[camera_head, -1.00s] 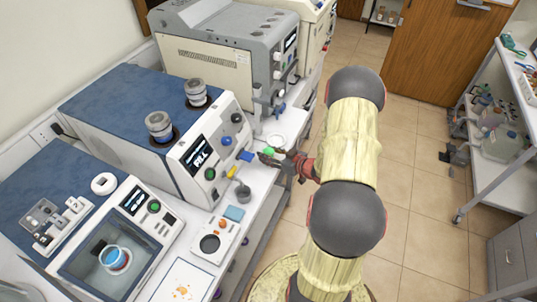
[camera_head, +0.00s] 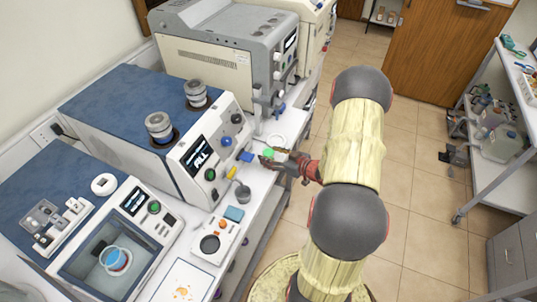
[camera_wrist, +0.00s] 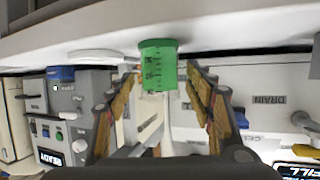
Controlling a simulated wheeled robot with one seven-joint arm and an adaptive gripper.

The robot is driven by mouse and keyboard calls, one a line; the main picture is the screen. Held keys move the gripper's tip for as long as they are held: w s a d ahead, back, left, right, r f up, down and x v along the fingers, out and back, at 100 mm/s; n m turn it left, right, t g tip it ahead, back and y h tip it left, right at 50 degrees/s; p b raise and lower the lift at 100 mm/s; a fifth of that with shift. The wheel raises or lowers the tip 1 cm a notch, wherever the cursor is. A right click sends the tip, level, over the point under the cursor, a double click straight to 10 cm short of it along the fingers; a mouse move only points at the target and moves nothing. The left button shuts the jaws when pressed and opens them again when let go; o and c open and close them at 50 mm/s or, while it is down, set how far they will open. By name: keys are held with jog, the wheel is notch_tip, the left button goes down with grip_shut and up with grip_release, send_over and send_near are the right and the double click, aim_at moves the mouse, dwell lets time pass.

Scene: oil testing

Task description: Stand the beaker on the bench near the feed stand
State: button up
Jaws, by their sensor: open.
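The beaker (camera_head: 268,153), with green contents and dark graduation marks, is at the front edge of the white bench (camera_head: 262,180). The wrist view, which shows the bench upside down, has the beaker (camera_wrist: 158,66) upright with its base at the bench surface. My gripper (camera_head: 273,160) is open, its fingers (camera_wrist: 163,88) on either side of the beaker's upper part. A gap shows at the right finger; contact at the left cannot be told. I cannot tell for sure which fixture is the feed stand.
A blue-topped instrument with a lit display (camera_head: 198,157) stands beside the beaker. A grey cup (camera_head: 243,194) and a white ring-like piece (camera_head: 277,141) are close by. A large grey machine (camera_head: 222,55) stands behind.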

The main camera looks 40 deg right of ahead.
jog(key=a+p+v, duration=0.1)
jog(key=v, duration=0.9)
jog(key=w+d+r+g+h, duration=0.35)
jog(key=w+r, duration=0.35)
jog(key=r, duration=0.3)
jog(key=a+r+g+h, duration=0.1)
jog(key=a+r+h, duration=0.2)
jog(key=a+r, duration=0.6)
jog(key=s+a+r+g+y, duration=0.1)
jog(key=s+a+r, duration=0.4)
jog(key=a, duration=0.8)
jog(key=s+a+r+g+y, duration=0.2)
jog(key=s+a+r+y, duration=0.2)
jog(key=s+a, duration=0.8)
jog(key=shift+s+a+r+m, duration=0.25)
jog(key=shift+a+r+m, duration=0.15)
jog(key=shift+r, duration=0.1)
jog(key=shift+g, duration=0.25)
